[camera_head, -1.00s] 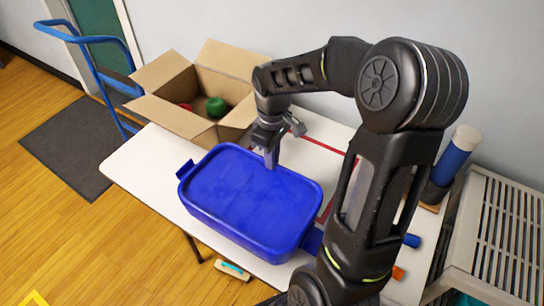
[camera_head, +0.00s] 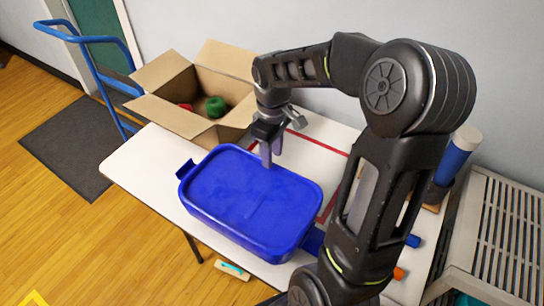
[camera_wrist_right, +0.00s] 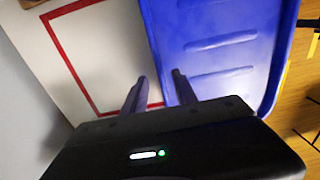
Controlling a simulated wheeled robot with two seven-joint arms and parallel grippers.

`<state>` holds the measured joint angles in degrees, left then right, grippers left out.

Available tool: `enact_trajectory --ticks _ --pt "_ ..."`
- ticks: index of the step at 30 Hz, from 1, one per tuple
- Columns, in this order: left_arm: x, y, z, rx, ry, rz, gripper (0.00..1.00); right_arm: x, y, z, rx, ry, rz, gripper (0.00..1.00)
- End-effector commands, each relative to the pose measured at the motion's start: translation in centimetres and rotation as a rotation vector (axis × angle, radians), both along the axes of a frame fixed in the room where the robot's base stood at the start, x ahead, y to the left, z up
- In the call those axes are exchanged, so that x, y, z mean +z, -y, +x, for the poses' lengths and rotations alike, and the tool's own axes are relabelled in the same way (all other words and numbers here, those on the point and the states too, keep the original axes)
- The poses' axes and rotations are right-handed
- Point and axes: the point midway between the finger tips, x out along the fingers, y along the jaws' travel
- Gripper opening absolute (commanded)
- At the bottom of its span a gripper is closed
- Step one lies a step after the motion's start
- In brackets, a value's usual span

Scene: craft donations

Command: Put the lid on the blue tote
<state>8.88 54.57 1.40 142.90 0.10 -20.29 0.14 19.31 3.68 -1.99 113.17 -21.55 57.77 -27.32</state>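The blue tote (camera_head: 235,236) stands on the white table, with a handle out at each end. A blue lid (camera_head: 250,195) with faint raised ribs lies over its top, looking level with the rim; I cannot tell whether it is pressed fully down. The lid also shows in the right wrist view (camera_wrist_right: 225,45). My right gripper (camera_head: 266,160) points down at the tote's far long edge. My left gripper is not in view.
A cardboard box (camera_head: 170,92) with green and red items stands open behind the tote. A red outline (camera_head: 320,146) marks the white table (camera_head: 140,160). A blue cylinder (camera_head: 452,160) and a slatted grey rack (camera_head: 505,225) are at right. A blue hand truck (camera_head: 85,70) stands left.

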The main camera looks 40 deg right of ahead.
Motion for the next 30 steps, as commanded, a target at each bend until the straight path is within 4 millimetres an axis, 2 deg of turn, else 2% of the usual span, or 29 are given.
enact_trajectory --ticks 6,12,30 --pt "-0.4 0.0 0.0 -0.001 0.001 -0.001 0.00 3.7 0.0 0.0 -0.001 0.004 0.000 0.34" --pt "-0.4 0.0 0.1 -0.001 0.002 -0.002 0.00 5.8 0.0 0.0 0.000 0.001 0.000 0.34" --pt "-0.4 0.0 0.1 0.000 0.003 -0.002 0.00 6.0 0.0 0.0 0.000 -0.001 0.001 0.34"
